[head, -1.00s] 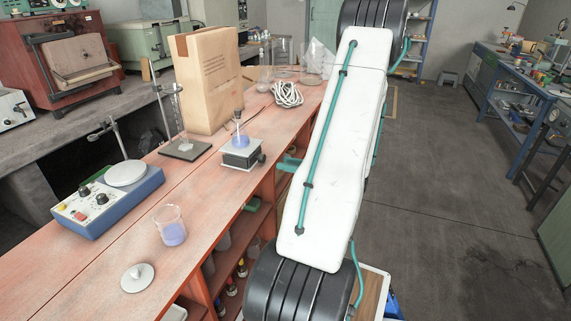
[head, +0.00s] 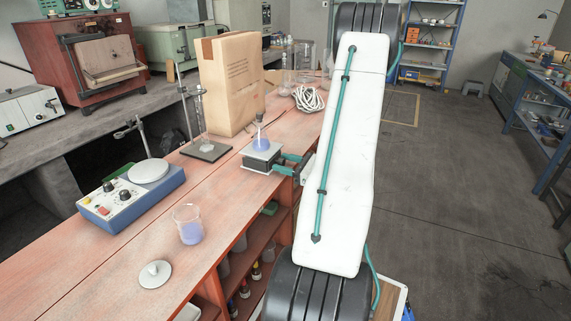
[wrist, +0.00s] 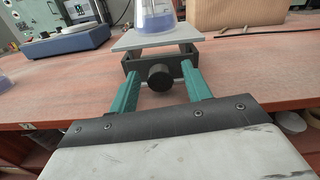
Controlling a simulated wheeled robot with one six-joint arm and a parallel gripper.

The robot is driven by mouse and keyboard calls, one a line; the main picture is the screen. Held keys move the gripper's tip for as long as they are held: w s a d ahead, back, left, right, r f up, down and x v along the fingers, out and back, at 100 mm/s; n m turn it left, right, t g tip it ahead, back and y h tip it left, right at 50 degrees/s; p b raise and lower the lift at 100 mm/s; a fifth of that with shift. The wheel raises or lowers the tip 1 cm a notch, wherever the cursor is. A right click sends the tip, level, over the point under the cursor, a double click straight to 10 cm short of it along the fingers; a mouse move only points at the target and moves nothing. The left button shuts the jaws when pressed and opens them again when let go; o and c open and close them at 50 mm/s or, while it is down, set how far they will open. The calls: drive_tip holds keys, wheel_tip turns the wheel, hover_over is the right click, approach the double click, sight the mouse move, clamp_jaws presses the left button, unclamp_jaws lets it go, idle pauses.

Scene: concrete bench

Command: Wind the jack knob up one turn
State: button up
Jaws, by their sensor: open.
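The lab jack (head: 262,157) stands near the front edge of the red bench, with a grey top plate and dark frame. A flask (head: 260,140) with bluish liquid stands on its plate. In the wrist view the black jack knob (wrist: 159,77) faces me, and the flask base (wrist: 154,22) shows above the plate. My gripper (wrist: 158,80) has its two green fingers open, one on each side of the knob, with gaps visible. In the head view my gripper (head: 284,165) reaches the jack's right side, and the knob is hidden there.
A beaker with bluish liquid (head: 188,224), a white lid (head: 155,274) and a blue stirrer unit (head: 130,198) stand left on the bench. A stand (head: 203,150) is close by.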

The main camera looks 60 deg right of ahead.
drive_tip(key=c, duration=1)
drive_tip(key=shift+m, duration=2.4)
drive_tip(key=o, duration=1)
drive_tip(key=shift+d, duration=0.1)
drive_tip(key=s, duration=0.7)
drive_tip(key=shift+s+d, duration=0.3)
drive_tip(key=shift+s, duration=0.1)
